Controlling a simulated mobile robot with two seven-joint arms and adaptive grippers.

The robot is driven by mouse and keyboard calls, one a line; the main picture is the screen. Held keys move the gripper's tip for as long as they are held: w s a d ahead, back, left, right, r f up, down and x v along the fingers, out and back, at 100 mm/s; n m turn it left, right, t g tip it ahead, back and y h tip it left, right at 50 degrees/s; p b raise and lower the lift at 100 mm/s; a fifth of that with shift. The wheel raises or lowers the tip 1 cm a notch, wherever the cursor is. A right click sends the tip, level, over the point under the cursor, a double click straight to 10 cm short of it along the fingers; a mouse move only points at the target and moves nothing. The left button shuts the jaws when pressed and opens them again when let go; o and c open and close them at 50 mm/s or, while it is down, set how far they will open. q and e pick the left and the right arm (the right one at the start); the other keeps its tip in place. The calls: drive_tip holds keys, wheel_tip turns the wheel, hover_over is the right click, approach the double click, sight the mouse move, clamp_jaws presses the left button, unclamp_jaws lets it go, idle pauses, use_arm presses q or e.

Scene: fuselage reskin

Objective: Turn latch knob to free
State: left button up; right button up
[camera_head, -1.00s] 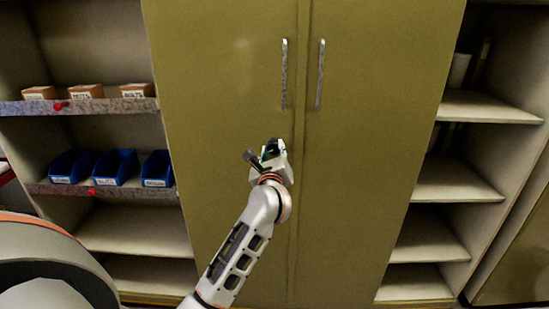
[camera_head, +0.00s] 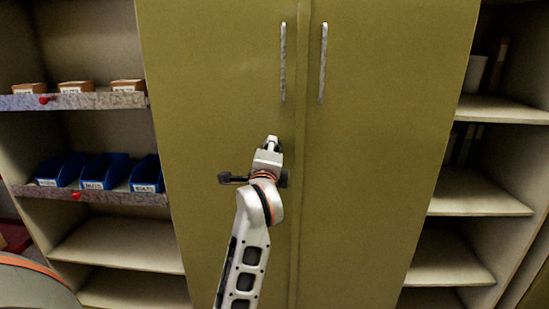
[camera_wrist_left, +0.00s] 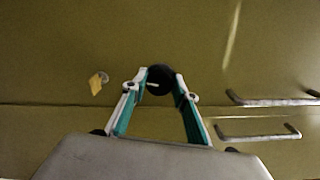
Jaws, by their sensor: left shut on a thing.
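The latch knob (camera_wrist_left: 160,79), dark and round, sits on the olive cabinet door and shows between my left fingertips in the left wrist view. My left gripper (camera_wrist_left: 162,84), with white and green fingers, is shut on it, one finger on each side. In the head view, my left gripper (camera_head: 272,142) is at the left door (camera_head: 215,80), below the door handles and near the seam. The knob is hidden there behind the gripper. My right gripper is not in view.
Two long vertical handles, left (camera_head: 283,62) and right (camera_head: 323,62), stand out above the gripper. Open shelves with blue bins (camera_head: 104,172) and small boxes (camera_head: 76,88) are at left, and more shelves (camera_head: 480,192) at right.

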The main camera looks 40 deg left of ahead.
use_arm(q)
drive_tip(key=shift+f+n+b, duration=0.4)
drive_tip(key=shift+n, duration=0.2)
drive_tip(key=shift+r+n+b, duration=0.15)
drive_tip(key=shift+n+b, duration=0.2)
drive_tip(key=shift+n, duration=0.15)
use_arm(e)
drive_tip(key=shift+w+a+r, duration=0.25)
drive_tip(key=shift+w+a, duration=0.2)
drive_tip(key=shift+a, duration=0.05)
use_arm(q)
drive_tip(key=shift+r, duration=0.15)
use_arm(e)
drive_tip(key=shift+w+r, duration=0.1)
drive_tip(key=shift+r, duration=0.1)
use_arm(q)
drive_tip(key=o, duration=1.1)
drive_tip(key=shift+c, duration=0.2)
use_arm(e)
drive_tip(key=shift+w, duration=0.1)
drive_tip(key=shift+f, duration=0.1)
